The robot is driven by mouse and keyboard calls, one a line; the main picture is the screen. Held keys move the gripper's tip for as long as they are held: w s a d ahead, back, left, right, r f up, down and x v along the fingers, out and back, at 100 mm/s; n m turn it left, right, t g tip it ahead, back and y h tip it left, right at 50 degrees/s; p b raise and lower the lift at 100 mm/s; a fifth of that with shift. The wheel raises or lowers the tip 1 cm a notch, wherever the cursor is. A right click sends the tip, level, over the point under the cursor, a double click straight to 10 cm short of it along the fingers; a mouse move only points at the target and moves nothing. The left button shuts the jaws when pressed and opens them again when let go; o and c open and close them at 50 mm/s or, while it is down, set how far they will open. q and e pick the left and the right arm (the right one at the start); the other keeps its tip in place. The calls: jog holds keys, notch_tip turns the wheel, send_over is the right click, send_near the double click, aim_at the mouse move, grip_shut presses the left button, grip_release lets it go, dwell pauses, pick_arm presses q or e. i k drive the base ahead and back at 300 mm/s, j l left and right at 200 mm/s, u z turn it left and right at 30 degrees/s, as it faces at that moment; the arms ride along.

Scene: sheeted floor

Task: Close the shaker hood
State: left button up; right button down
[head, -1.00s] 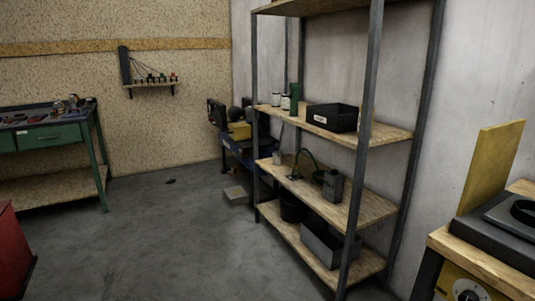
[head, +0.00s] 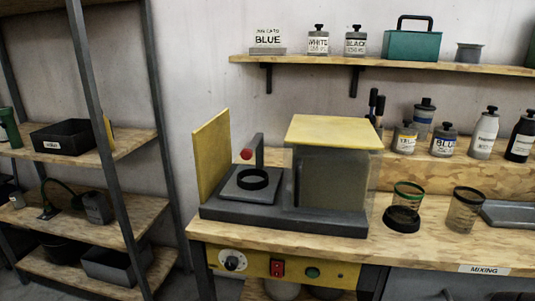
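The shaker stands on the left end of the wooden workbench in the head view. It has a dark base (head: 285,217), an upright yellow panel (head: 211,155) at its left end and a platform with a black ring (head: 252,179). A bent arm with a red knob (head: 246,154) stands behind the ring. The hood (head: 333,170), a box with a yellow top and dark see-through walls, sits over the right part of the base. The ring and platform are uncovered, with an open space between the panel and the hood. Neither of my grippers is in view.
The workbench (head: 440,240) carries two clear cups (head: 407,200) (head: 464,212), a grey tray (head: 510,214) and several bottles at the back. A wall shelf (head: 390,65) hangs above. A metal-framed rack (head: 100,130) stands left. The control panel (head: 290,268) is below the shaker.

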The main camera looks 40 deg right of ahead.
aim_at(309, 129)
jog(key=z, duration=1.1)
